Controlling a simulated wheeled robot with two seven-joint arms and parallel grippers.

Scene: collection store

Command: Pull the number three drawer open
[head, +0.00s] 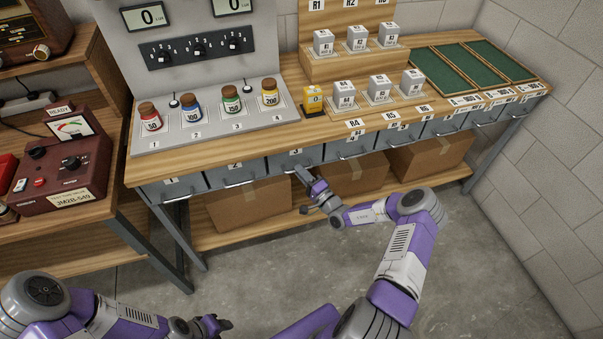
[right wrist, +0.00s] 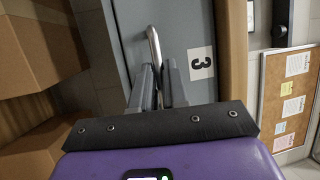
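The number three drawer (head: 283,161) is a grey front under the bench top, flush with its neighbours, with a "3" label. In the right wrist view its front (right wrist: 190,25) fills the middle, with the label to the right of the fingers. Its metal bar handle (right wrist: 153,42) runs down between the fingers of my right gripper (right wrist: 158,72). These fingers look closed on the bar; part of the handle is hidden behind them. In the head view my right gripper (head: 306,178) is at this drawer's handle. My left gripper (head: 218,325) is low at the bottom, away from the bench; its fingers are unclear.
Drawers one (head: 170,187) and two (head: 235,170) are to the left, more drawers to the right. Cardboard boxes (head: 250,203) stand on the shelf below. Jars, weights and green trays stand on the bench top (head: 330,125). The floor (head: 480,260) in front is clear.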

